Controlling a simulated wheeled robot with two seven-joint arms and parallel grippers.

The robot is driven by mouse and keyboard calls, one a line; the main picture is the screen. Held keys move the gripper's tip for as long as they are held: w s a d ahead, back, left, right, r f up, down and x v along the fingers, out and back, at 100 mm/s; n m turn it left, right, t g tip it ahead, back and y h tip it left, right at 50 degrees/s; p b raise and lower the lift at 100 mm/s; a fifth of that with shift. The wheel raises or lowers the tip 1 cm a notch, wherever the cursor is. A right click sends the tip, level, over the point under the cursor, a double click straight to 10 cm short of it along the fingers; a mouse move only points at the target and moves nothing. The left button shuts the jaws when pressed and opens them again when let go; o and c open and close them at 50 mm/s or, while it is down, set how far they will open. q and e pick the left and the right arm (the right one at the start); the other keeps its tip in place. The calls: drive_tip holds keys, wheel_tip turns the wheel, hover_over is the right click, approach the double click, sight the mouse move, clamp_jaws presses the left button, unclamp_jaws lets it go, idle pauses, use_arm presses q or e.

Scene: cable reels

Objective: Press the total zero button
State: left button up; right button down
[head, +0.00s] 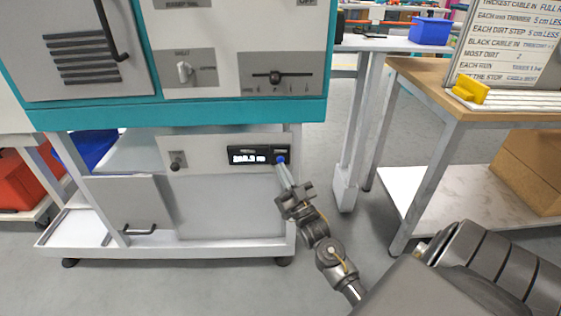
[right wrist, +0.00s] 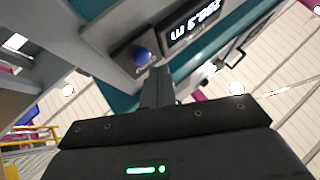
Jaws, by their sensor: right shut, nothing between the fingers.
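The total zero button appears as a blue round button (head: 281,159) at the right end of a dark counter panel on the machine's lower front. It also shows in the right wrist view (right wrist: 141,54), beside the lit digital display (right wrist: 195,20). The display (head: 248,156) is left of the button in the head view. My right gripper (head: 282,168) is shut and empty, with its fingertips just below the button. In the right wrist view, the shut fingers (right wrist: 158,82) end close beside the button. I cannot tell whether they touch it. My left gripper is not in view.
A black knob (head: 177,161) sits left on the same panel. Above are a lever switch (head: 184,72) and a slider (head: 275,77). A wooden bench (head: 429,86) with a sign board (head: 510,45) and yellow block (head: 470,90) stands right. Grey floor is clear between.

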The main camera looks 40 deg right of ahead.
idle(0.7)
drive_tip(key=shift+w+d, duration=0.3)
drive_tip(key=shift+w, duration=0.05)
drive_tip(key=shift+w+d, duration=0.25)
drive_tip(key=shift+w, duration=0.1)
idle(0.7)
drive_tip(key=shift+s+a, duration=0.1)
drive_tip(key=shift+s+a+p, duration=0.4)
drive_tip(key=shift+s+a, duration=0.05)
drive_tip(key=shift+s, duration=0.15)
